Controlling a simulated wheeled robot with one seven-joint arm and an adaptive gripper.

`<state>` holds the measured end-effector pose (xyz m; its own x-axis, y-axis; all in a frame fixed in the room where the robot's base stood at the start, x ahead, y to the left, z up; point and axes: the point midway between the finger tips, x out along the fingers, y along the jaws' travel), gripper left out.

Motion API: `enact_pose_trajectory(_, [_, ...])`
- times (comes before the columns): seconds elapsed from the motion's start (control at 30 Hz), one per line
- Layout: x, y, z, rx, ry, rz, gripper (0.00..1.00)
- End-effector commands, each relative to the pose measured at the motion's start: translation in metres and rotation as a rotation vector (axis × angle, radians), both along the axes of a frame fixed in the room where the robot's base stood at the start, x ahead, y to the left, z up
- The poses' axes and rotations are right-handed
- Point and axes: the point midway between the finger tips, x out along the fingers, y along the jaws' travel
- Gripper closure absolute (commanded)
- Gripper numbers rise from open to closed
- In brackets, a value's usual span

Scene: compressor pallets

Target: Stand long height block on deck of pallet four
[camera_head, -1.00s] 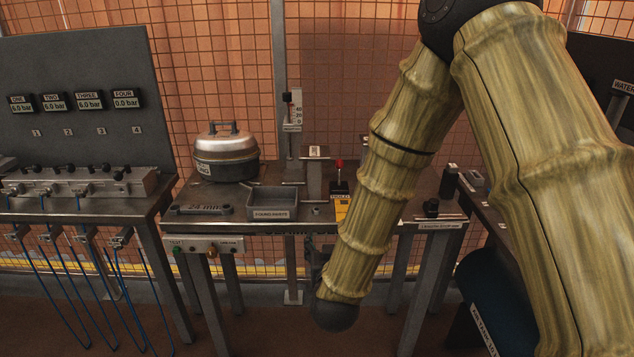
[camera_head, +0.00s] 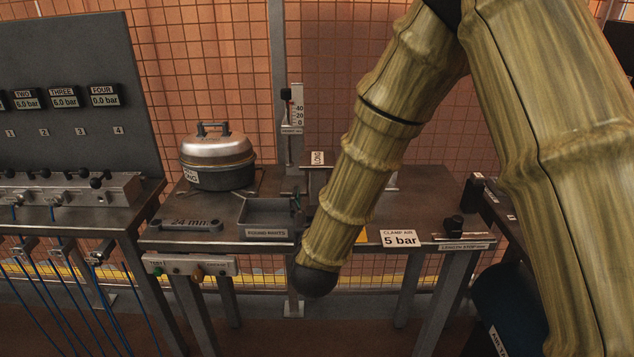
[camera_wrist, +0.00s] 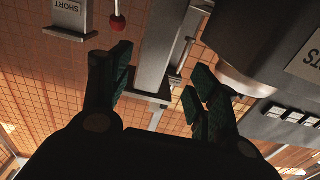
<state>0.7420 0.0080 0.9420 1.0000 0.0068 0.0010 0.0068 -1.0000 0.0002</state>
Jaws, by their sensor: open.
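My gripper shows in the wrist view (camera_wrist: 158,90), its two dark green-padded fingers spread with nothing held between them. A grey metal post (camera_wrist: 160,45) appears beyond the gap; I cannot tell whether it is touched. In the head view a grey upright piece with a small white label (camera_head: 318,158), too small to read surely, stands at the back of the middle bench; it may be the long height block. A grey piece labelled SHORT (camera_wrist: 68,14) shows in the wrist view. My arm hides part of the bench. I cannot make out pallet four or its deck.
The middle bench carries a lidded pot (camera_head: 217,165), a grey parts tray (camera_head: 268,218), a 24 mm piece (camera_head: 183,225) and a scale post (camera_head: 293,110). A CLAMP AIR 5 bar sign (camera_head: 400,239) is at its front. Gauge FOUR (camera_head: 104,95) reads 0.0 bar.

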Motion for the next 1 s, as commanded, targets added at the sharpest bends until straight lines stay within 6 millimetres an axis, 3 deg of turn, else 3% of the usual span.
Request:
enact_pose_trajectory(0.2, [0.030, -0.009, 0.001, 0.002, 0.000, -0.013, 0.39])
enact_pose_trajectory(0.47, [0.046, -0.009, 0.001, 0.000, 0.001, -0.012, 0.39])
enact_pose_trajectory(0.8, [0.086, -0.008, 0.002, 0.000, 0.001, -0.010, 0.39])
enact_pose_trajectory(1.0, [0.093, -0.007, 0.002, 0.000, 0.000, -0.009, 0.39])
